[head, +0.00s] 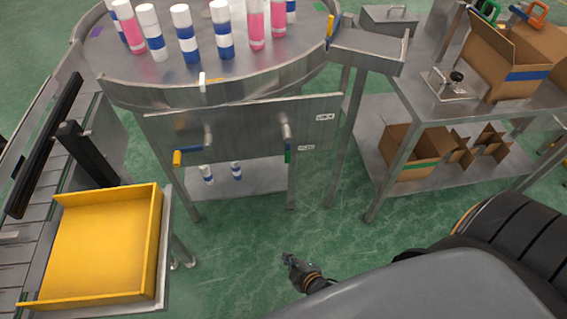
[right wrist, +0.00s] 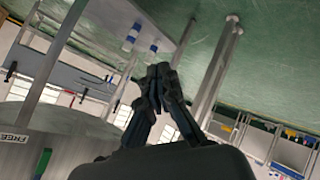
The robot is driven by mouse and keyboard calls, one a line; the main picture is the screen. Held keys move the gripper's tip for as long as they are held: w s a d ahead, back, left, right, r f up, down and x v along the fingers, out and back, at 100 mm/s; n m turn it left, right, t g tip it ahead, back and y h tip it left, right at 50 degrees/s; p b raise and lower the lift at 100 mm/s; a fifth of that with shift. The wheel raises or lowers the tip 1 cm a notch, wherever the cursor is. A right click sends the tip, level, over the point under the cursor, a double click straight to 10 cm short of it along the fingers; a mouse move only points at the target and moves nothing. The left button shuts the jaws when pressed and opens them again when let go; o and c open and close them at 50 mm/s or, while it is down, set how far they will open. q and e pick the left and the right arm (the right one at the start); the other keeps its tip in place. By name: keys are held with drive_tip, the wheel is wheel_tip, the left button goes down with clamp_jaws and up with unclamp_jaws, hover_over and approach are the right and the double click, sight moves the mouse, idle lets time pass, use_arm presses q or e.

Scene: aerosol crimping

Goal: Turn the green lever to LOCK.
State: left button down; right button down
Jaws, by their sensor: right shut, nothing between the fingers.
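The green lever (head: 287,152) hangs down from a metal pivot (head: 286,131) on the right part of the steel panel (head: 240,125) under the round table. Two small white labels sit to its right, an upper one (head: 325,117) and a lower one (head: 307,147); their words are too small in the head view. In the right wrist view a label (right wrist: 14,138) reads FREE, near the green lever (right wrist: 42,163). My right gripper (head: 287,257) is below the lever, apart from it, over the floor; its fingertips are together and empty in the wrist view (right wrist: 158,70). My left gripper is out of view.
Bottles stand on the round table (head: 130,72). Table legs (head: 335,165) flank the panel's right. A yellow tray (head: 105,245) is at left, a steel bench with boxes (head: 400,85) at right. Floor between is clear.

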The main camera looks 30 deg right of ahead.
sight(287, 145)
drive_tip(key=w+d+r+n+t, duration=0.1)
drive_tip(key=w+r+n+t, duration=0.15)
drive_tip(key=r, duration=0.55)
drive_tip(key=w+d+r+n+t+h, duration=0.1)
drive_tip(key=w+d+r+n+t, duration=0.2)
drive_tip(key=r, duration=0.5)
drive_tip(key=w+r+n+t, duration=0.2)
drive_tip(key=w+r, duration=0.2)
drive_tip(key=r, duration=0.4)
drive_tip(key=w+d+b, duration=0.2)
drive_tip(key=w+d, duration=0.1)
drive_tip(key=w, duration=0.5)
drive_tip(key=shift+d+r+b, duration=0.15)
drive_tip(key=shift+d+b, duration=0.2)
drive_tip(key=shift+d, duration=0.1)
